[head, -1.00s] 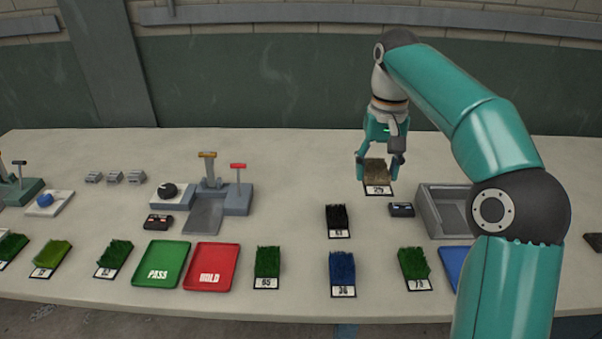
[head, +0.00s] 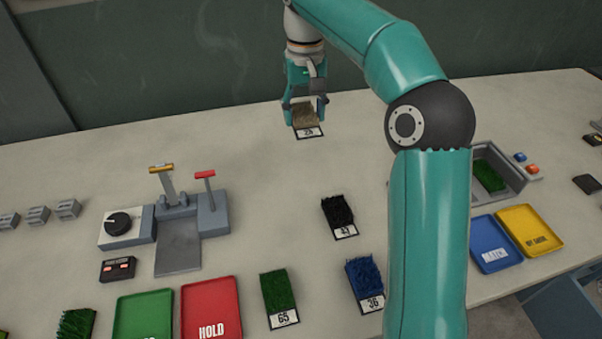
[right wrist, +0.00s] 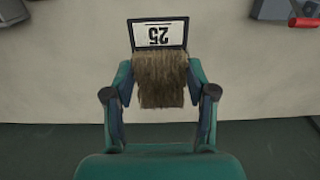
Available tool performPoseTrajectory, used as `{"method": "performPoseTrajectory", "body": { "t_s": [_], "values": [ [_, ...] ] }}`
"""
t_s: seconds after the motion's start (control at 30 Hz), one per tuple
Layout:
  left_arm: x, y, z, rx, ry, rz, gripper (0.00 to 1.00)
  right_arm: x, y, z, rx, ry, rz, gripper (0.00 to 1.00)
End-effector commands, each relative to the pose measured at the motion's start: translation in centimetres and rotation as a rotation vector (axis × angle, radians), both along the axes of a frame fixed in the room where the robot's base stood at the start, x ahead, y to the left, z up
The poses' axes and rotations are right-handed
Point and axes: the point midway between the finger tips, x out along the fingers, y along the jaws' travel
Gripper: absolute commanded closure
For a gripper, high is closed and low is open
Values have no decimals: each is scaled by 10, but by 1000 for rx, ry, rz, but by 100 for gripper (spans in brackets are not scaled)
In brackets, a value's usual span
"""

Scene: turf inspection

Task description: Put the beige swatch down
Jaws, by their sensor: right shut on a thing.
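The beige swatch (head: 305,115) is a tuft of tan pile on a dark base with a white number label. My right gripper (head: 305,108) is shut on it, near the far edge of the table (head: 240,135). In the right wrist view the swatch (right wrist: 160,80) sits between the two fingers (right wrist: 160,95), and its label reads 25, upside down. The head view does not show clearly whether the swatch touches the table. My left gripper is not in view.
A black swatch (head: 338,212), a blue swatch (head: 364,280) and a green swatch (head: 278,292) lie nearer the front. A lever device (head: 180,225) stands left. Red (head: 211,308), green (head: 144,316), blue (head: 494,244) and yellow (head: 529,230) trays are on the table. Bare table surrounds the held swatch.

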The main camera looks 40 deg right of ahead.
Motion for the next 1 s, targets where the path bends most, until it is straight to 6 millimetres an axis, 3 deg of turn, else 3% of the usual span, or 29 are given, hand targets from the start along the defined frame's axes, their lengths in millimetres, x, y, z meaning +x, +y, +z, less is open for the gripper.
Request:
{"method": "performPoseTrajectory", "body": {
  "t_s": [0.1,0.4,1.0],
  "values": [
    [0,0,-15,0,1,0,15,1,2,-37,1,6,4,59],
    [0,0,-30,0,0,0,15,2,3,-110,2,6,6,59],
    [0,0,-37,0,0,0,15,3,4,-174,2,3,7,59]
  ]
}}
